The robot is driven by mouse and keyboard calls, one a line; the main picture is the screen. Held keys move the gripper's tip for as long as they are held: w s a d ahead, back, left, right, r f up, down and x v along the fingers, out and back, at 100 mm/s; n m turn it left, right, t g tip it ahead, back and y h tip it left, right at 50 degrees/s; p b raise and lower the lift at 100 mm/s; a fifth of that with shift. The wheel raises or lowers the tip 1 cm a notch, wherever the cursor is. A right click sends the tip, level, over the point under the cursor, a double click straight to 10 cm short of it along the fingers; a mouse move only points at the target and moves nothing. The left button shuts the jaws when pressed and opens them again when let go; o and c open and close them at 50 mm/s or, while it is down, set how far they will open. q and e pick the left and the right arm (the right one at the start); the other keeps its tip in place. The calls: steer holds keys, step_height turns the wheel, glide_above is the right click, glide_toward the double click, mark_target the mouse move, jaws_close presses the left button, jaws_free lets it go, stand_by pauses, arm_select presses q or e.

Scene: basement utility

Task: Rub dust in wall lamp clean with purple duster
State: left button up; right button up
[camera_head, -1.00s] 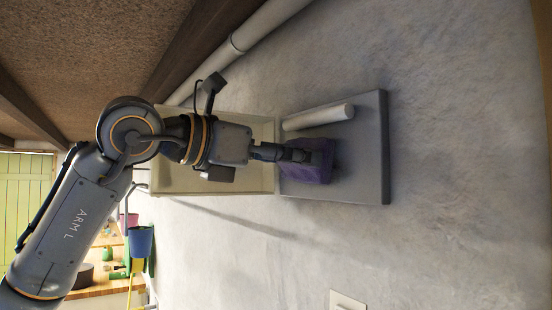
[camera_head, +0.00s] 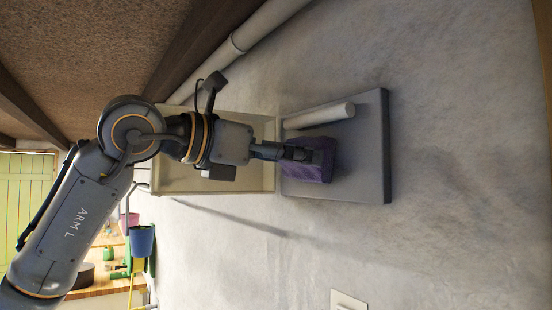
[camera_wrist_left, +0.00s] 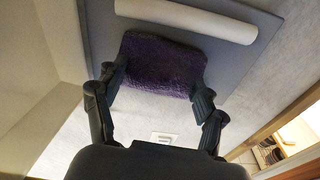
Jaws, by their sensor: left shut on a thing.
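The wall lamp is a flat grey plate (camera_head: 370,155) with a white tube (camera_head: 320,117) along it, mounted on the wall. In the left wrist view the plate (camera_wrist_left: 238,65) and tube (camera_wrist_left: 190,20) show at the top. My left gripper (camera_head: 300,153) is shut on the purple duster (camera_head: 308,172), which sits against the plate beside the tube. In the left wrist view the fingers grip the fuzzy duster (camera_wrist_left: 162,66) from both sides. The duster covers part of the plate; I cannot make out any dust on it. My right gripper is not in view.
A cream box (camera_head: 255,187) adjoins the lamp plate, partly behind my left arm. A pipe (camera_head: 270,20) runs along the wall near the wooden beam. A blue bucket (camera_head: 142,241) and a wooden worktop stand at lower left. A wall switch (camera_head: 347,300) is at the bottom; the wall around it is bare.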

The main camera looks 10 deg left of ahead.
arm_select(q)
steer(key=shift+w+a, duration=0.4)
steer(key=shift+s+d+f+b, duration=0.4)
steer(key=shift+s+d+b, duration=0.15)
steer(key=shift+s+d, duration=0.05)
steer(key=shift+s+d+f+b, duration=0.25)
steer(key=shift+s+d+b, duration=0.3)
steer(key=shift+s+d, duration=0.1)
steer(key=shift+s+d+f+b, duration=0.25)
steer(key=shift+s+d+b, duration=0.25)
steer(key=shift+s+d, duration=0.2)
steer(key=shift+s+d+f+b, duration=0.25)
steer(key=shift+s+d+b, duration=0.3)
steer(key=shift+s+d, duration=0.2)
steer(key=shift+d, duration=0.05)
